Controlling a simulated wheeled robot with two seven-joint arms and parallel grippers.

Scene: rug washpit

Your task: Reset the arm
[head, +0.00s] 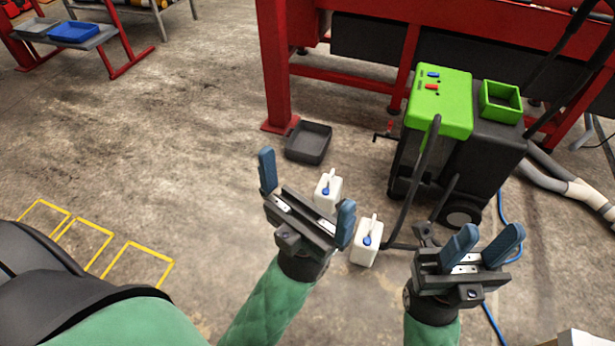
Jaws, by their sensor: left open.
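My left gripper (306,182) is in the middle of the head view, with its blue fingers wide apart and nothing between them. My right gripper (492,238) is further right and lower in the picture. A gap shows between its blue fingers, and I see nothing held there. Both forearms have green sleeves and come in from the bottom edge. A white jug with a blue cap (364,248) shows between the two grippers. A second white jug (333,185) is partly hidden behind my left gripper.
A green and black wheeled machine (453,100) with hoses stands beyond my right gripper. A red frame (274,70) rises behind a dark tray (308,142) on the floor. Yellow floor outlines (137,262) lie at left. A bench with a blue tray (74,32) is at top left. The left floor is mostly clear.

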